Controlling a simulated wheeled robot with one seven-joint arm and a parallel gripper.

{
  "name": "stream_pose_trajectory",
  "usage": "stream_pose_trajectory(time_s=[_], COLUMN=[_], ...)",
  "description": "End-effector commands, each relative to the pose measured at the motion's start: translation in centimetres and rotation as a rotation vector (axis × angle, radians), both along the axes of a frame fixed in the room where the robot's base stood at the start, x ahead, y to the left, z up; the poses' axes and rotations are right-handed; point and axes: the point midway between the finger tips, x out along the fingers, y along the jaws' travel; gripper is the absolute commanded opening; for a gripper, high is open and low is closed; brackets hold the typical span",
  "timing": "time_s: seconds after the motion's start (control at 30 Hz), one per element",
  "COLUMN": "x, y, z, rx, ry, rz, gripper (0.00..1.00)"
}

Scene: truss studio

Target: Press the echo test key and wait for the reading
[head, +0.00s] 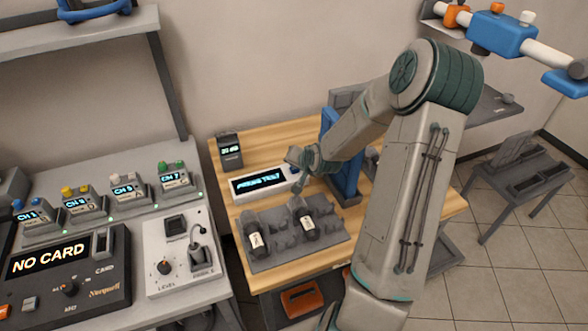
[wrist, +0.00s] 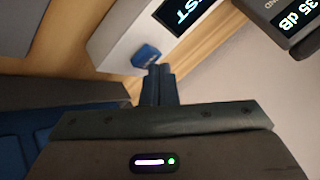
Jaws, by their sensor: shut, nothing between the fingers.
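The white test unit (head: 262,192) lies on the wooden table with a lit display; the wording looks like "PRESS TEST", though it is tilted and small. In the wrist view its white casing (wrist: 125,35) shows with a blue key (wrist: 146,56) near its end and "ST" on the display. My gripper (head: 297,187) is at the unit's right end in the head view. In the wrist view its shut, empty fingertips (wrist: 158,70) are right beside the blue key. I cannot tell whether they touch it. The key shows only slightly in the head view.
A small dark meter (head: 229,151) stands behind the unit; in the wrist view its display (wrist: 293,15) reads 35 dB. A grey foam tray (head: 262,264) with two dark microphones lies in front. A "NO CARD" console (head: 68,271) is on the left bench.

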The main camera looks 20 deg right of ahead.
Motion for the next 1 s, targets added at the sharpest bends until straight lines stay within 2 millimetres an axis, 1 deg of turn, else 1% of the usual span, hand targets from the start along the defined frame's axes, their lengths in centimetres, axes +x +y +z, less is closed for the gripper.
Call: stream_pose_trajectory(time_s=[0.4, 0.67, 0.77, 1.0], x=[0.0, 0.0, 0.0, 0.0], y=[0.0, 0.0, 0.0, 0.0], z=[-0.6, -0.5, -0.3, 1.0], rx=[0.0, 0.0, 0.0, 0.0], ry=[0.0, 0.001, 0.001, 0.0], rz=[0.0, 0.001, 0.001, 0.0], gripper=[0.0, 0.0, 0.0, 0.0])
